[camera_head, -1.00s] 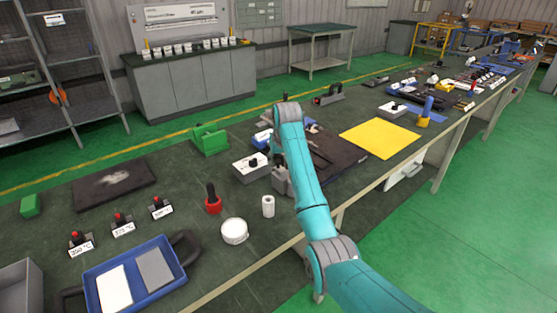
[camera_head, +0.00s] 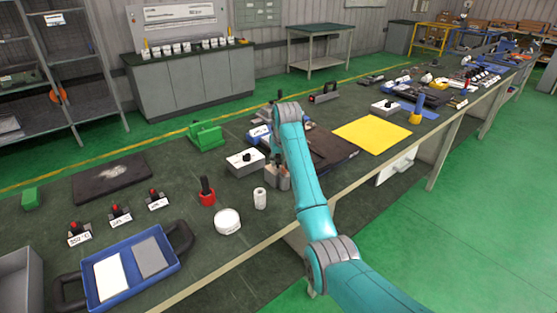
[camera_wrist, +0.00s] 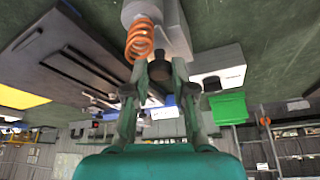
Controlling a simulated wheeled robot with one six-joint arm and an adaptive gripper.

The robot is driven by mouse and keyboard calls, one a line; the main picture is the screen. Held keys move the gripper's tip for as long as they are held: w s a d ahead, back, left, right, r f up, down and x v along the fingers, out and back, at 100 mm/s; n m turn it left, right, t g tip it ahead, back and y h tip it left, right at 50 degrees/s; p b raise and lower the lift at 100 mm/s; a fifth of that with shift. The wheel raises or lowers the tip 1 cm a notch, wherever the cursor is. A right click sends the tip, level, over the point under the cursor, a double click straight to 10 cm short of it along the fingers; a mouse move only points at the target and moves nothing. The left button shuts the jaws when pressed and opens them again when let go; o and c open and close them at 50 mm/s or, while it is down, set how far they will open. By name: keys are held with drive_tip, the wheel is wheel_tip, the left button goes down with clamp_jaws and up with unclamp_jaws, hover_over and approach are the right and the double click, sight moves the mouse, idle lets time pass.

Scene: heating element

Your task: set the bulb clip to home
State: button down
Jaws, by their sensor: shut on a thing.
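My gripper (camera_wrist: 160,82) is shut around a dark round knob-like piece (camera_wrist: 159,68) in the wrist view. Behind that piece is a light grey body with a cylindrical part (camera_wrist: 178,28), and an orange coil (camera_wrist: 143,38) stands beside it. I cannot tell for certain which of these parts is the bulb clip. In the head view my gripper (camera_head: 277,178) is low over the bench, just right of a grey box with a black knob (camera_head: 245,160). My arm hides much of what it holds there.
A dark board (camera_head: 328,147) and a yellow sheet (camera_head: 371,134) lie to the right. A green block (camera_head: 206,135) stands behind. A white roll (camera_head: 260,199), round white tub (camera_head: 228,221), red-based handle (camera_head: 207,192) and blue tray (camera_head: 173,265) are in front and left.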

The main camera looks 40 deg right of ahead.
drive_tip(key=shift+s, duration=0.15)
drive_tip(key=shift+f, duration=0.1)
drive_tip(key=c, duration=1)
unclamp_jaws()
drive_tip(key=shift+o, duration=0.2)
drive_tip(key=v, duration=1.2)
